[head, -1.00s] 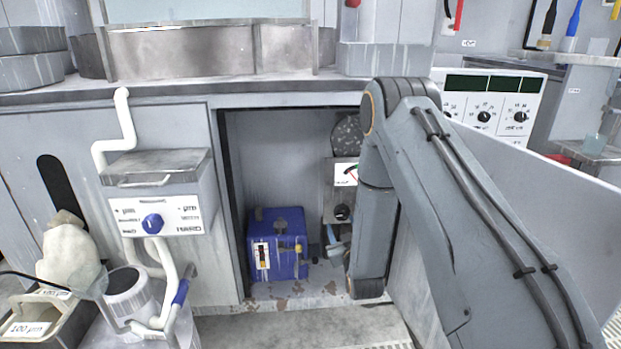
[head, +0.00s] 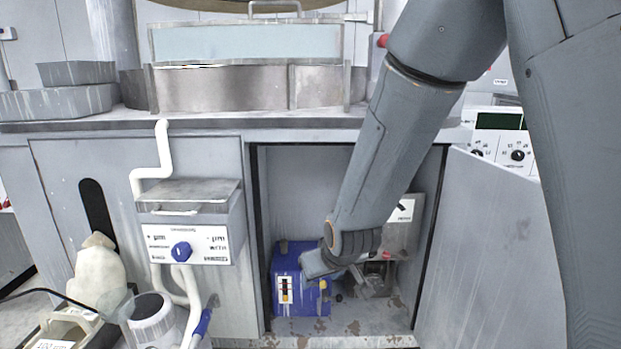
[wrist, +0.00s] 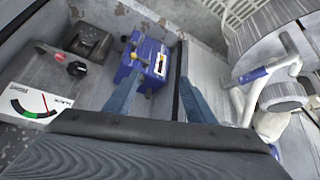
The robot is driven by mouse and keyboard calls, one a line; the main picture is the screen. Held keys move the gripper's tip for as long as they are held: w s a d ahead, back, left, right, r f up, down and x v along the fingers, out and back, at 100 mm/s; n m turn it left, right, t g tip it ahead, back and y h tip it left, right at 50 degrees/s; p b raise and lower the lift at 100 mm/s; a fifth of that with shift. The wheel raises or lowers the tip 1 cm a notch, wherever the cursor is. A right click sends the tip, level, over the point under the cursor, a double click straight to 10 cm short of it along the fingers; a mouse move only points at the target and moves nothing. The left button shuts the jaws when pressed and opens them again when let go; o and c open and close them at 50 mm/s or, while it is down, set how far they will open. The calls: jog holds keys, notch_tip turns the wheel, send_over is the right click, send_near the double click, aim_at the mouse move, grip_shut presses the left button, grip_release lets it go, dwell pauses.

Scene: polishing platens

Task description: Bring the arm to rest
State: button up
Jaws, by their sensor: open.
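My arm (head: 385,150) reaches down from the upper right to the open cabinet in the head view. Its wrist end is in front of the blue box (head: 287,283) and hides part of it. My gripper (wrist: 160,80) shows in the wrist view as two blue fingers, spread apart with nothing between them. The blue box also shows in the wrist view (wrist: 150,58), beyond the fingers. I cannot tell whether a finger touches it.
A grey unit with a dial (head: 400,225) stands in the cabinet, right of the box. The cabinet door (head: 490,250) is open at right. A control box with a blue knob (head: 190,245) and white pipes are at left. The worktop (head: 240,120) runs above.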

jog(key=s+d+r+g+h, duration=0.1)
jog(key=s+r+g, duration=0.25)
jog(key=s, duration=0.95)
jog(key=s+d+r+g+h, duration=0.1)
jog(key=s+r+g, duration=0.25)
jog(key=s, duration=1.05)
jog(key=d+r+m+p, duration=0.4)
jog(key=d+r+p, duration=1)
jog(key=r+p, duration=0.5)
jog(key=p, duration=0.5)
jog(key=shift+s+d+m, duration=0.3)
jog(key=shift+s+d, duration=0.1)
